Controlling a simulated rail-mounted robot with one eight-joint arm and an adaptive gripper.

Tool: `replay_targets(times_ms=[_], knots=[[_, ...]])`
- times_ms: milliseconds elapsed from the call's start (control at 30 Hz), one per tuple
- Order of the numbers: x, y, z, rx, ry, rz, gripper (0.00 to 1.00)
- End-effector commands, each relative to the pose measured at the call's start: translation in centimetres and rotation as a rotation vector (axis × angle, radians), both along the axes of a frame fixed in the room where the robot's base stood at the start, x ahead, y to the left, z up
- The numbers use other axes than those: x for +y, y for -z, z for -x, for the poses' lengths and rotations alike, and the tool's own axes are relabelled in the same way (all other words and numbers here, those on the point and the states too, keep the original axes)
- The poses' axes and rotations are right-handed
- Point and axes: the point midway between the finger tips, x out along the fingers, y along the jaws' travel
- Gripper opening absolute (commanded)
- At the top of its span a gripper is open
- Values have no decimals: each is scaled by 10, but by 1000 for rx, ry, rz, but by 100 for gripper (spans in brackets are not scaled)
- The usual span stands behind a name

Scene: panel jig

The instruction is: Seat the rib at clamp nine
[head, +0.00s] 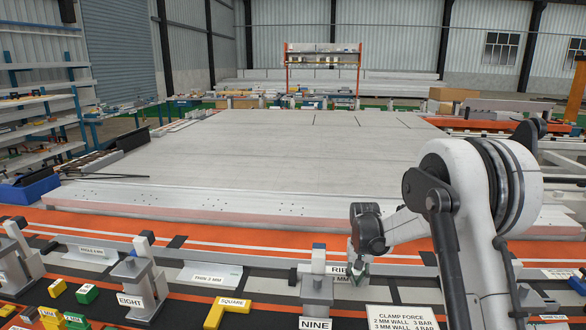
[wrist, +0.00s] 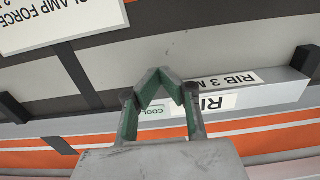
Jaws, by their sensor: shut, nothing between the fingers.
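Clamp nine (head: 318,282) is a grey upright post with a blue top, behind the NINE plate (head: 315,324). The rib (head: 338,269), a grey strip with a "RIB 3 MM" label, lies just behind the clamp. In the wrist view the labelled rib (wrist: 265,95) runs across behind my fingers. My gripper (head: 357,272) points down close to the rib's label, right of clamp nine, and covers part of the lettering. Its green fingertips (wrist: 158,72) meet in a point and hold nothing. I cannot tell whether they touch the rib.
A large pale panel (head: 260,150) fills the table behind an orange strip. Clamp eight (head: 135,285) stands left, with yellow SQUARE block (head: 228,310) between. A CLAMP FORCE sign (head: 402,318) is at front right; it also shows in the wrist view (wrist: 55,20). Shelves (head: 40,110) stand at left.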

Motion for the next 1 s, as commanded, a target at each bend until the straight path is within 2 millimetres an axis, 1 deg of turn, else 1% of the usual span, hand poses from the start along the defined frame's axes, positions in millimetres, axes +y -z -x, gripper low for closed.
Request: replay_targets(times_ms=[267,1000], knots=[[0,-3,3,0,0,0,0],[0,-53,3,1,0,0,0]])
